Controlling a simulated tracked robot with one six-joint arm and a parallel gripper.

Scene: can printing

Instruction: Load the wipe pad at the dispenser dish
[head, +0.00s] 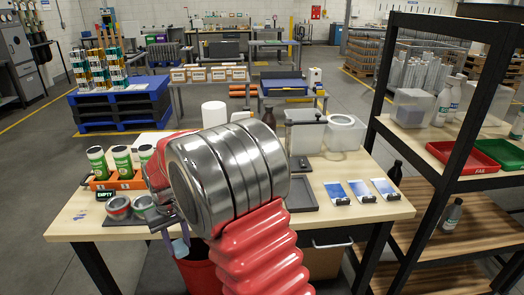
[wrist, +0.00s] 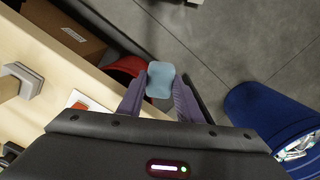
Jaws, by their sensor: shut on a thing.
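My gripper (wrist: 160,92) is shut on a pale blue wipe pad (wrist: 160,78), seen between the two fingertips in the wrist view. In the head view the pad (head: 181,248) shows small below my arm, beside the front edge of the table (head: 100,228). The pad is off the table, over or close to a red bin (wrist: 126,68); the height between them is hard to tell. The red bin also shows in the head view (head: 197,272). I cannot clearly make out the dispenser dish; my arm hides the middle of the table.
Green-labelled cans (head: 122,160) stand in an orange rack at the left. A dark tray (head: 303,198) and blue-white cards (head: 360,191) lie at the right. A blue bin (wrist: 262,112) stands on the floor. A black-framed shelf (head: 425,150) is at the right.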

